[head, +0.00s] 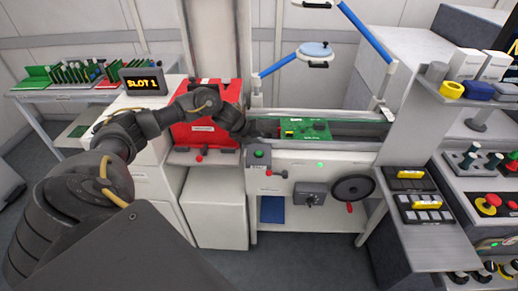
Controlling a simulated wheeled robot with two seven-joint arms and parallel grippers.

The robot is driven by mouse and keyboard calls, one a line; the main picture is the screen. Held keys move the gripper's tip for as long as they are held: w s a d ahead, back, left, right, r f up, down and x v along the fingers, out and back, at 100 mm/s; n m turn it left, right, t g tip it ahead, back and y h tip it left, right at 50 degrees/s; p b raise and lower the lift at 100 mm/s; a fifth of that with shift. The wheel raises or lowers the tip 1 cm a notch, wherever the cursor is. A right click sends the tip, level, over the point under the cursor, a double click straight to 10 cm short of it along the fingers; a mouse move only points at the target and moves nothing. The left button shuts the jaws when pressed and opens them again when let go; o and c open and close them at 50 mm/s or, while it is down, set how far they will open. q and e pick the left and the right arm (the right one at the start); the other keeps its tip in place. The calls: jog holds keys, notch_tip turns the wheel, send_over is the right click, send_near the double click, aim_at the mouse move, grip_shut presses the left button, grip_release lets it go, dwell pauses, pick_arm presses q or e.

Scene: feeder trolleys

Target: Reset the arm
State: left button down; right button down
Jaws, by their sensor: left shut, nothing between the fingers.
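My left arm comes in from the lower left and reaches across to the machine in the middle of the head view. My left gripper (268,127) is at the left end of the machine's rail bay, shut and empty. I cannot tell whether the fingertips touch the board. My right gripper is not in view.
A red box (206,133) stands behind my forearm, beside a "SLOT 1" display (143,80). A side table (50,92) at the left holds several upright green boards. Blue guard bars (366,32) rise above the bay. A shelf (425,220) stands at right.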

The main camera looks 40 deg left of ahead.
pick_arm(q)
notch_tip(320, 180, up, 2)
jog(key=shift+r+p, duration=0.15)
jog(key=shift+p, duration=0.5)
